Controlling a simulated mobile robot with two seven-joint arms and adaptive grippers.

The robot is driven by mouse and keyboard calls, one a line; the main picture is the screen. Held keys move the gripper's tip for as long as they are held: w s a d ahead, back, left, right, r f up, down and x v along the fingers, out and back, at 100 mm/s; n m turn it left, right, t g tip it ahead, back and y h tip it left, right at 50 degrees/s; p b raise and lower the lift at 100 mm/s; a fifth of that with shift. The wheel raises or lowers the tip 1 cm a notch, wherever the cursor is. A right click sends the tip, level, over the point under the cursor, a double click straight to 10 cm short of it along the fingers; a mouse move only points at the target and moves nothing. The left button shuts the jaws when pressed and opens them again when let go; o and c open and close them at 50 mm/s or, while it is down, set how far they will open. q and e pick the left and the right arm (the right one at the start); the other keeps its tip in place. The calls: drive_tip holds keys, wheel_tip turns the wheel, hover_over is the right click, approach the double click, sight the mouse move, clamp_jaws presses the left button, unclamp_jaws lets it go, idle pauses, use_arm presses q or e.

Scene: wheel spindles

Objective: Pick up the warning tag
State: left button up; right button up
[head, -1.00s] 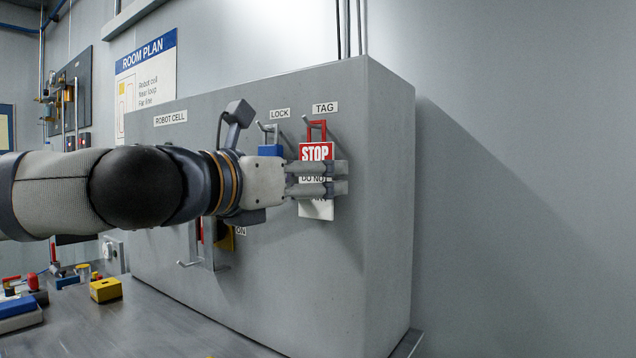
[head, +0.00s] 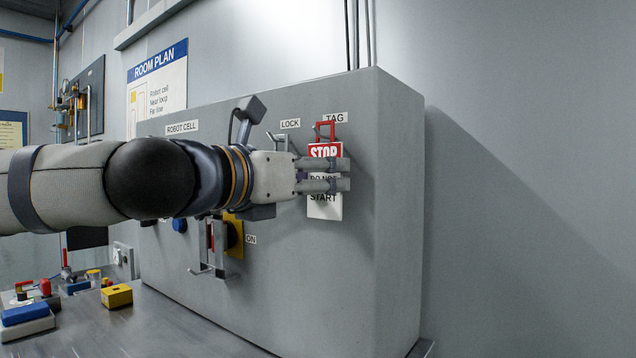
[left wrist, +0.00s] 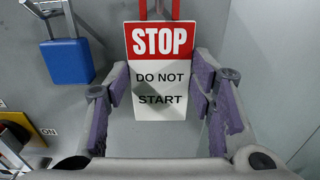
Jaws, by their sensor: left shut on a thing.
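The warning tag (head: 324,208) is a white plate with a red STOP band and a red loop on top. It hangs upright in front of the grey cabinet, its loop overlapping the TAG label. My left gripper (head: 345,174) has a finger on each side of the tag and is shut on its edges. In the left wrist view the tag (left wrist: 160,108) sits between the fingertips of the left gripper (left wrist: 160,76). Whether the loop is clear of its hook I cannot tell. My right gripper is not in view.
The grey cabinet (head: 330,280) stands on a metal bench. A blue padlock (left wrist: 68,62) hangs left of the tag. A yellow-backed switch (head: 234,237) with a metal bracket is lower left. A yellow box (head: 117,296) and small parts lie on the bench. Right of the tag is clear.

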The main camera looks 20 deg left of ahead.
use_arm(q)
drive_tip(key=v, duration=1.7)
drive_tip(key=shift+s, duration=0.25)
